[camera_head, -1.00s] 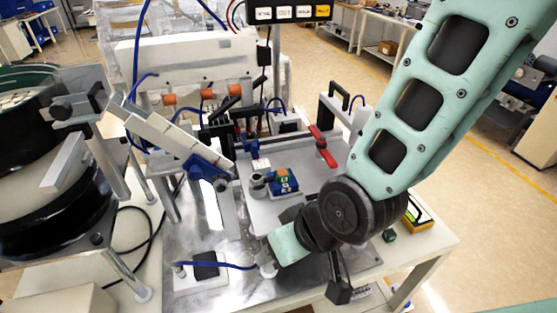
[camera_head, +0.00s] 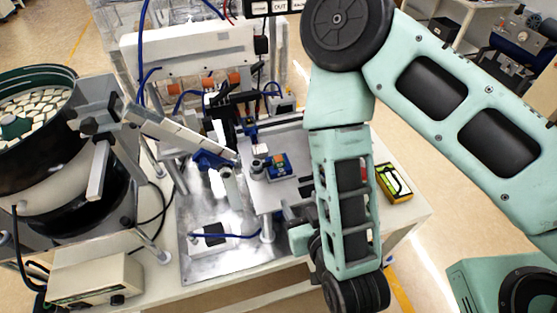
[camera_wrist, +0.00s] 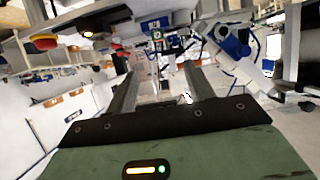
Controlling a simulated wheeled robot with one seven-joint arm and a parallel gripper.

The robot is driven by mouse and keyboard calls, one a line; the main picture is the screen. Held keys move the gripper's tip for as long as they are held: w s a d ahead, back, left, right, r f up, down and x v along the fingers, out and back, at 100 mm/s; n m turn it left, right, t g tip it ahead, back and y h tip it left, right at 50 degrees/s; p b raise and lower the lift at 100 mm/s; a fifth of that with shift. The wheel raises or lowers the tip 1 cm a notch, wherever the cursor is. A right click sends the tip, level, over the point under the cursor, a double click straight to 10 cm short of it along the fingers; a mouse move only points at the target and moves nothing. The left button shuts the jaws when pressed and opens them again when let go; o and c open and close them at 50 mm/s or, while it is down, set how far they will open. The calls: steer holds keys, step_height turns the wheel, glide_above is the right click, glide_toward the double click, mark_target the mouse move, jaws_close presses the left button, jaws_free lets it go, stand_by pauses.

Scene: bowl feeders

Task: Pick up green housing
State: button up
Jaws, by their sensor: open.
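My gripper (camera_wrist: 160,75) shows in the wrist view, its two grey fingers spread apart with nothing held between them. In the head view my arm hangs over the right part of the table and hides the gripper's fingers. I cannot make out a green housing for certain now. The small dark green block seen earlier on the table's right side is not visible, and my arm covers part of that area.
The bowl feeder (camera_head: 62,77) stands at the left, with a sloping chute (camera_head: 180,135) towards the machine. A blue block with coloured tops (camera_head: 279,165) sits on the grey plate. A yellow-and-black device (camera_head: 393,183) lies on the table's right side. A control box (camera_head: 95,278) stands front left.

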steer(key=b+x, duration=0.8)
steer(key=b, duration=0.1)
steer(key=shift+w+f+b, duration=0.15)
steer(key=shift+f+b, duration=0.05)
steer(key=shift+b, duration=0.15)
steer(key=shift+w+a+b, duration=0.1)
steer(key=shift+w+b, duration=0.05)
steer(key=shift+b, duration=0.95)
steer(key=shift+w+f+b, duration=0.1)
steer(key=shift+b, duration=0.95)
steer(key=b, duration=0.3)
steer(key=shift+f, duration=0.15)
